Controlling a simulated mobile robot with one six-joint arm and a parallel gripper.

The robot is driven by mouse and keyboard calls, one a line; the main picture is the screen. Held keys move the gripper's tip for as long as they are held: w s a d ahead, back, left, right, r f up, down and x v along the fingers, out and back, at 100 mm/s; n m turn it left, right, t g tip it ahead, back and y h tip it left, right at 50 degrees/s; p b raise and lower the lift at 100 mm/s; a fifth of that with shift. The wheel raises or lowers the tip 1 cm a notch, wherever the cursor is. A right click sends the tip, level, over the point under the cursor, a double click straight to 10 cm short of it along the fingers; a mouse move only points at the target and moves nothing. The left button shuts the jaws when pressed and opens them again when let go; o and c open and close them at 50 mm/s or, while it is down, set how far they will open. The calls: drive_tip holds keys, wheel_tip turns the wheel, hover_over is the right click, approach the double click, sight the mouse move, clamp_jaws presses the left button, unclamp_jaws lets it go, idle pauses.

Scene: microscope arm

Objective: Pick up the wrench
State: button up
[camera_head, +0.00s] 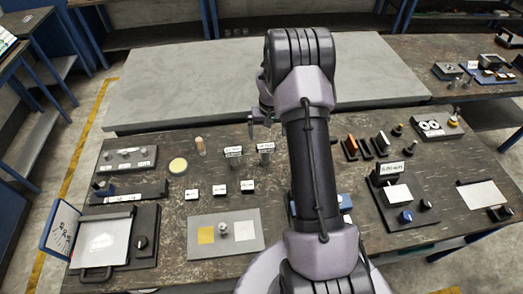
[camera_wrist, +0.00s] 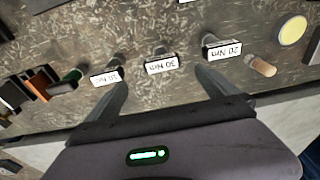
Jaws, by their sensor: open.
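I cannot clearly make out the wrench. Two of these labelled items show in the head view, the left one (camera_head: 233,153) and the right one (camera_head: 265,148); my arm hides the third. My gripper (camera_wrist: 161,80) is open and empty. Its fingers straddle the middle item in the picture; the height gap is unclear. In the head view my gripper (camera_head: 263,117) is over the bench's far edge.
A tan peg (camera_head: 200,146) and a yellow disc (camera_head: 178,166) stand to the left. Small labelled blocks (camera_head: 220,187) lie nearer. Orange and dark upright pieces (camera_head: 352,146) stand right of my arm. A bare grey slab (camera_head: 180,85) lies beyond the bench.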

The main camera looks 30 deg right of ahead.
sight(266, 146)
drive_tip(key=f, duration=0.3)
drive_tip(key=w+f, duration=0.1)
drive_tip(key=f, duration=0.3)
drive_tip(key=f+b, duration=0.1)
drive_tip(key=f, duration=0.2)
drive_tip(key=shift+w+d+f, duration=0.15)
drive_tip(key=shift+w+f, duration=0.1)
drive_tip(key=shift+w, duration=0.1)
drive_tip(key=shift+r, duration=0.1)
drive_tip(key=c, duration=2)
